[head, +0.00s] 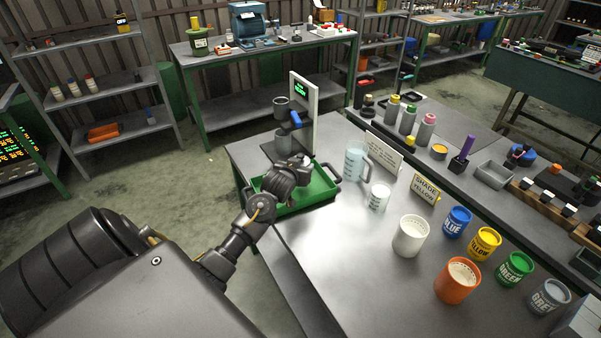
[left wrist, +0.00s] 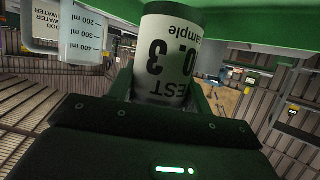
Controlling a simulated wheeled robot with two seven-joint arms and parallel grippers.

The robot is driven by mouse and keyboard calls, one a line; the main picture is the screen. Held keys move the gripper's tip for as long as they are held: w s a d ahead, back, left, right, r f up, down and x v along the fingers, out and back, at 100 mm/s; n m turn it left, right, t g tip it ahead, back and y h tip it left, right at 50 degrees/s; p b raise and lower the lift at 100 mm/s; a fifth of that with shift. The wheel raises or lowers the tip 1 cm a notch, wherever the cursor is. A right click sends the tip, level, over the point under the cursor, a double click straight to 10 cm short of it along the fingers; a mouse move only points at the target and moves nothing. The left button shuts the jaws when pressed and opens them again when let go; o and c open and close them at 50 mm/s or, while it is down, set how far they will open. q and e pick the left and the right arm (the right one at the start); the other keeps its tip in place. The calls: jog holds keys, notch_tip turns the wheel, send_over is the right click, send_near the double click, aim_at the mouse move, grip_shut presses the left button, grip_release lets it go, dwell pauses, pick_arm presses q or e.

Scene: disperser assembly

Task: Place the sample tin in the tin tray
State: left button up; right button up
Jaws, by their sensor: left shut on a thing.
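My left gripper (head: 287,182) is over the green tray (head: 326,194) at the left end of the workbench. In the left wrist view the sample tin (left wrist: 168,60), white with dark lettering and a dark end, sits between the fingers, and the gripper is shut on it. In the head view the hand hides most of the tin; only a small pale part shows. A green surface (left wrist: 255,54) shows close behind the tin in the wrist view. I cannot tell whether the tin touches the tray. My right gripper is not in view.
A disperser stand (head: 304,108) rises just behind the tray. White (head: 410,236) and orange (head: 457,281) pots and several colour tins stand further right. The bench's front left is clear.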

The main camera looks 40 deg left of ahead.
pick_arm(q)
jog(key=shift+w+a+f, duration=0.25)
jog(key=shift+w+f, duration=0.05)
jog(key=shift+f, duration=0.15)
notch_tip(320, 180, down, 2)
jog(key=shift+f+p, duration=0.1)
jog(key=shift+p, duration=0.55)
jog(key=shift+f, duration=0.35)
jog(key=shift+f, duration=0.1)
jog(key=o, duration=1.5)
jog(key=shift+c, duration=0.2)
